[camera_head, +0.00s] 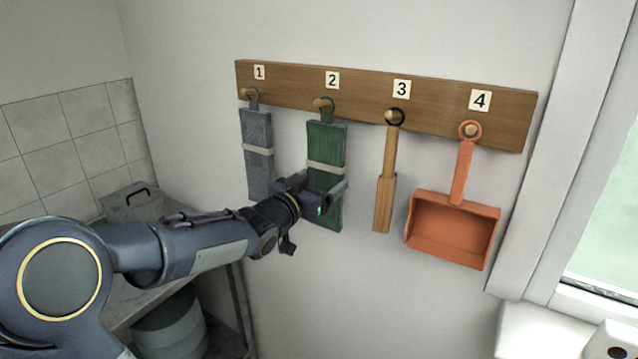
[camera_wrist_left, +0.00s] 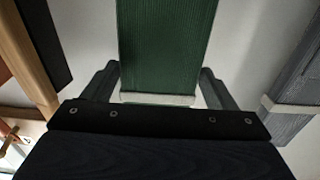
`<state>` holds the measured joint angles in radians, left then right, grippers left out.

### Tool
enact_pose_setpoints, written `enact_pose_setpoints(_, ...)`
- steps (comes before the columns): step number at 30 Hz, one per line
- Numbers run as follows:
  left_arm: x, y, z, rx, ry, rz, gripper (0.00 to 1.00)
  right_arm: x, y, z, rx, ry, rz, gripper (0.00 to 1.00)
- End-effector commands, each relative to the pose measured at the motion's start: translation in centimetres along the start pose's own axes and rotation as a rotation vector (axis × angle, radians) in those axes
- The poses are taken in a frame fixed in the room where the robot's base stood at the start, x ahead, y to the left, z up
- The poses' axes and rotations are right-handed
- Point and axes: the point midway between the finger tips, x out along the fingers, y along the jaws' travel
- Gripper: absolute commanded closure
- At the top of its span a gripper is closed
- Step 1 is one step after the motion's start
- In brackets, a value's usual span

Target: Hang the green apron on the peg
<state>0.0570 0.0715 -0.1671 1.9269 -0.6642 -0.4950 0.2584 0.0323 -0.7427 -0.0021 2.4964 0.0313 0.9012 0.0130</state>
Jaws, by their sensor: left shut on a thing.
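The green apron (camera_head: 326,143) is a folded, flat bundle with a pale band around it. It hangs upright below label 2 on the wooden peg rail (camera_head: 365,94), its loop at the peg (camera_head: 322,102). My left gripper (camera_head: 325,192) is shut on the apron just below the band, on its lower half. In the left wrist view the apron (camera_wrist_left: 165,45) stands between the two fingers (camera_wrist_left: 163,88), with the band close to the palm. Whether the loop bears on the peg is too small to tell. My right gripper is not in view.
A grey folded bundle (camera_head: 257,135) hangs at label 1, close left of the apron. A wooden-handled tool (camera_head: 384,190) hangs at label 3 and an orange dustpan (camera_head: 452,230) at label 4. A window frame (camera_head: 545,150) stands at the right, a counter at the left.

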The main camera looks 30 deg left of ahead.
Motion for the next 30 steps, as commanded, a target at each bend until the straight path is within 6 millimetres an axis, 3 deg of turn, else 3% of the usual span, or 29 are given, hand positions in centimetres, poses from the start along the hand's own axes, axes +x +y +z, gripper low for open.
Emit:
enact_pose_setpoints(5, 0.0, 0.0, -0.1, 0.0, 0.002, 0.0, 0.54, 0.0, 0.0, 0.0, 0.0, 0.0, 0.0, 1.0)
enact_pose_setpoints(6, 0.0, 0.0, -0.1, 0.0, 0.002, 0.0, 0.19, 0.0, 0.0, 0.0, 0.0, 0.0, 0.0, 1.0)
enact_pose_setpoints(11, 0.0, 0.0, -0.1, 0.0, 0.002, 0.0, 0.0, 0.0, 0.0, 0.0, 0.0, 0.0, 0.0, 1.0)
enact_pose_setpoints(20, -0.7, -0.1, 0.1, 0.0, 0.0, -0.001, 0.0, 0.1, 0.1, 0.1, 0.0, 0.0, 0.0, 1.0)
enact_pose_setpoints(30, -6.1, -0.1, -0.1, 0.0, 0.003, -0.002, 0.0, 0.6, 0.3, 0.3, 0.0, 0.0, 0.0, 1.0)
